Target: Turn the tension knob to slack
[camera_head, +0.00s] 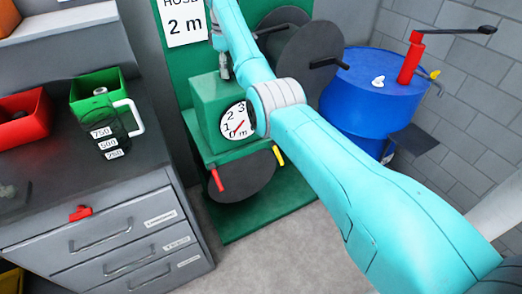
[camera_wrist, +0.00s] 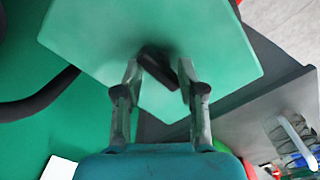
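The green machine box (camera_head: 217,108) stands on a green stand, with a white dial (camera_head: 237,121) on its front whose red hand points to the lower left. In the wrist view, a dark knob (camera_wrist: 158,67) shaped like a bar sits on the box's light green top (camera_wrist: 220,60), turned diagonally from upper left to lower right. My gripper (camera_wrist: 159,72) is open, with one finger on each side of this knob; contact is hard to tell. In the head view, my gripper (camera_head: 224,68) points down at the box top. The knob and its markings are hidden there.
A hose reel (camera_head: 306,55) with a black crank stands behind the box. A blue drum (camera_head: 368,90) is at right. A grey drawer cabinet (camera_head: 110,225) at left holds a jug (camera_head: 120,125) and bins. Red (camera_head: 216,180) and yellow (camera_head: 278,155) handles stick out below the box.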

